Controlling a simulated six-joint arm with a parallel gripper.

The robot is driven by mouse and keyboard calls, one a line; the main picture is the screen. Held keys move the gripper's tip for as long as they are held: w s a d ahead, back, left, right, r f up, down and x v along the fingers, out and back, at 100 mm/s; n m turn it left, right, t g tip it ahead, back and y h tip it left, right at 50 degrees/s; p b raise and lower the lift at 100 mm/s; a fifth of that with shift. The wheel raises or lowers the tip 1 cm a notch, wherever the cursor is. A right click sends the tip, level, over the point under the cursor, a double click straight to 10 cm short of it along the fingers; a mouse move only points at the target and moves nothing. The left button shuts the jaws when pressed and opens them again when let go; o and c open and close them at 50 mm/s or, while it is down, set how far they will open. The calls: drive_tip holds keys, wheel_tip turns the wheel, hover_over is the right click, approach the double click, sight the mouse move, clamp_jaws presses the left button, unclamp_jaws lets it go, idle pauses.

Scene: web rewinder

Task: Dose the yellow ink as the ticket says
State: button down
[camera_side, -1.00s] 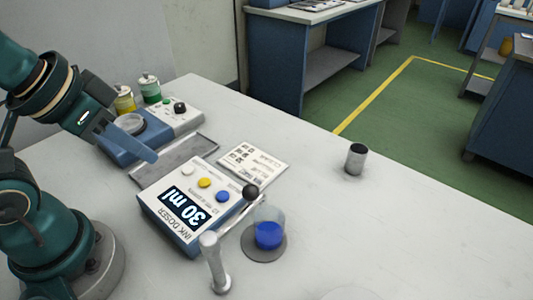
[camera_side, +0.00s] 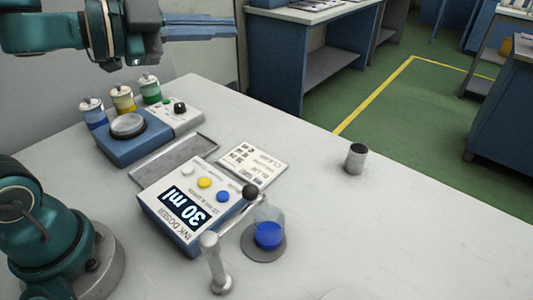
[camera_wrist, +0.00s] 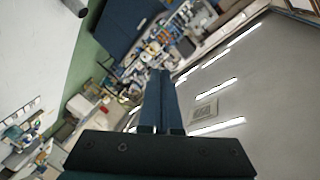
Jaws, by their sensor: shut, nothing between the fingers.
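The ink doser (camera_side: 187,205) is a blue and white box on the table; its display reads "30 ml". On top are a white, a yellow (camera_side: 204,183) and a blue button. A clear beaker (camera_side: 269,232) holding blue ink stands on a dark round base beside it, near a black-knobbed lever (camera_side: 251,192). A ticket card (camera_side: 254,164) lies behind the doser; its print is too small to read. A yellow ink jar (camera_side: 123,99) stands at the back between a blue and a green one. My gripper (camera_side: 236,27) is shut and empty, high above the table; its fingers also show in the wrist view (camera_wrist: 158,75).
A blue unit with a round plate (camera_side: 128,125) and a grey tray (camera_side: 174,158) stand behind the doser. A silver post (camera_side: 214,262) rises at the front. A dark-topped cylinder (camera_side: 355,158) stands alone at right, with clear table around it.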

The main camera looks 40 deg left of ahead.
wheel_tip(320, 180, down, 6)
drive_tip(key=s+d+m+g+h, duration=0.2)
drive_tip(key=s+m+g+h, duration=0.1)
drive_tip(key=m+g, duration=0.3)
drive_tip(key=g, duration=0.4)
hover_over(199, 182)
wheel_tip(199, 182, down, 7)
drive_tip(key=shift+w+a+f+y, duration=0.1)
drive_tip(key=shift+w+a+y, duration=0.05)
drive_tip(key=shift+a+y, duration=0.15)
drive_tip(key=shift+f, duration=4.4)
drive_tip(key=shift+f, duration=0.4)
